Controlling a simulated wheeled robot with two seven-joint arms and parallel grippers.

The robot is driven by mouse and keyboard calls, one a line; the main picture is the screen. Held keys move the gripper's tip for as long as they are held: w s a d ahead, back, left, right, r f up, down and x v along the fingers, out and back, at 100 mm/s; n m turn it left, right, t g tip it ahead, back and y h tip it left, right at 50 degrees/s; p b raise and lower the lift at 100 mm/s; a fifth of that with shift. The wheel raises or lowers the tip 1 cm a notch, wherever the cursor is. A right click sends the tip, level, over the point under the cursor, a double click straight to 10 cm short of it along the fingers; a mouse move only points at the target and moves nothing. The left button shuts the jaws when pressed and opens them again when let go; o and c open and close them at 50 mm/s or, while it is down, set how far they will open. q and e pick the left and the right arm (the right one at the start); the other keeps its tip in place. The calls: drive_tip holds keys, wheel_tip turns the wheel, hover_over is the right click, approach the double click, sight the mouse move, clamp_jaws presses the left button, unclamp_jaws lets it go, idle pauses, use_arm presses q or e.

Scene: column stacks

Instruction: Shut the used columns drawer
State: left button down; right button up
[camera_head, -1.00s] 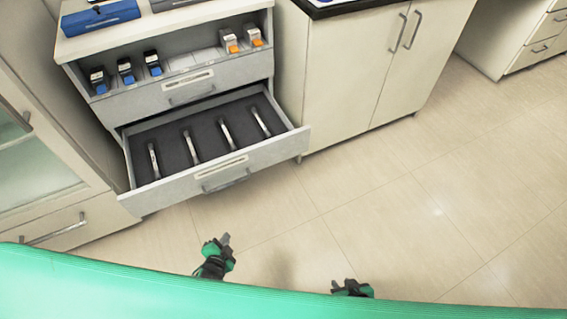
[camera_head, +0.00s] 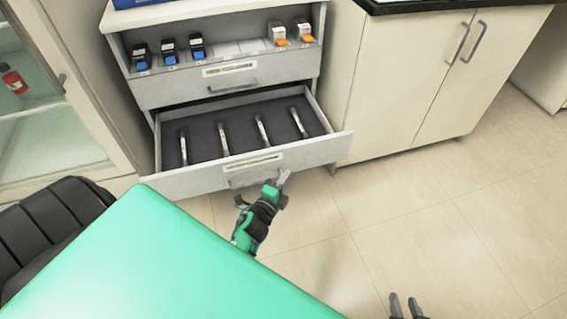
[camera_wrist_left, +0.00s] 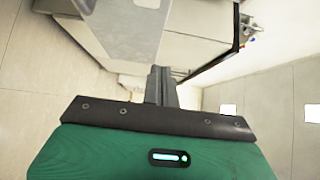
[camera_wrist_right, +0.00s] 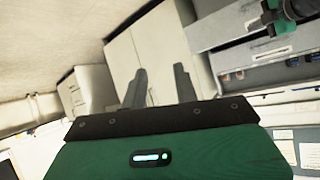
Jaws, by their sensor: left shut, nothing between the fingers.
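The lower drawer (camera_head: 200,182) stands pulled out of the white cabinet. It has a grey front with a label too small to read and a bar handle (camera_head: 250,179). Several slim white columns (camera_head: 223,139) lie on its dark lining. My left gripper (camera_head: 283,178) is shut and empty, right at the drawer front near the handle; I cannot tell if it touches. Its shut fingers show in the left wrist view (camera_wrist_left: 159,86). My right gripper (camera_head: 403,304) is open and empty, low over the floor to the right. Its parted fingers show in the right wrist view (camera_wrist_right: 160,88).
Above is a closed drawer (camera_head: 165,93) below a shelf with blue-tipped and orange-tipped cartridges (camera_head: 168,52). A white double-door cabinet (camera_head: 400,85) stands to the right, a glass-door cabinet (camera_head: 40,125) to the left. The tiled floor (camera_head: 400,210) in front is clear.

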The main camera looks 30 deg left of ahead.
sight(295, 147)
use_arm(q)
drive_tip(key=w+a, duration=0.1)
drive_tip(key=w, duration=0.4)
drive_tip(key=w+a, duration=0.1)
drive_tip(key=w, duration=0.1)
drive_tip(key=shift+w+a+b, duration=0.3)
drive_tip(key=shift+w+a, duration=0.05)
drive_tip(key=shift+w, duration=0.05)
drive_tip(key=shift+w+a, duration=0.35)
drive_tip(key=shift+a, duration=0.05)
use_arm(e)
drive_tip(key=shift+w+a+t+y, duration=0.1)
drive_tip(key=shift+a+t+y, duration=0.2)
drive_tip(key=shift+a+t, duration=0.3)
drive_tip(key=shift+a, duration=0.1)
